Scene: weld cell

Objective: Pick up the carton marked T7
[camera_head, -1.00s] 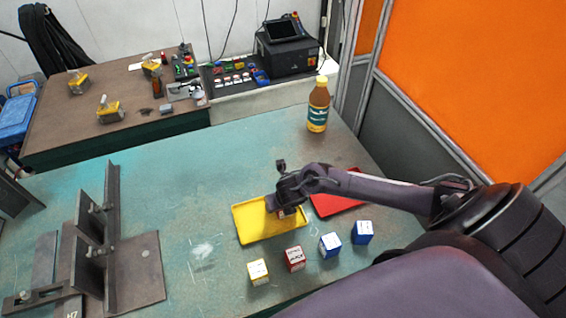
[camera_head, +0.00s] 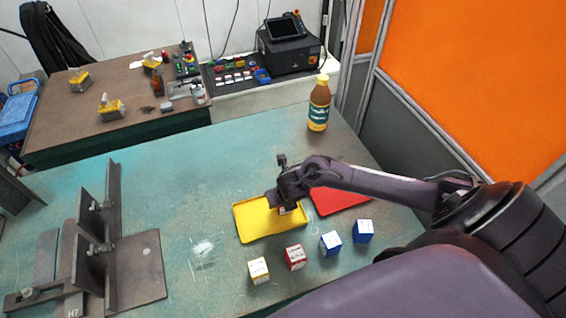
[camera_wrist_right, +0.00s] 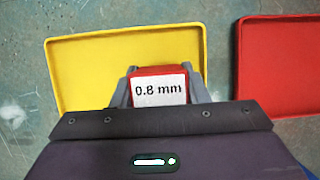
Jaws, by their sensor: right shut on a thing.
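My right gripper (camera_head: 284,200) is over the right part of the yellow tray (camera_head: 258,232). In the right wrist view its fingers (camera_wrist_right: 160,90) are shut on a red carton (camera_wrist_right: 158,71) whose white label reads "0.8 mm". In the head view this carton is mostly hidden by the gripper. On the table stand a yellow carton (camera_head: 258,270), a red carton (camera_head: 294,257), a blue carton (camera_head: 330,244) and another blue carton (camera_head: 362,231). Their labels are too small to read, so I cannot tell which is marked T7. My left gripper is not in view.
A red tray (camera_head: 335,202) lies right of the yellow one, partly behind my arm. A brown bottle with a yellow cap (camera_head: 318,105) stands at the back. A steel fixture (camera_head: 100,255) occupies the table's left side. The table between fixture and yellow tray is clear.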

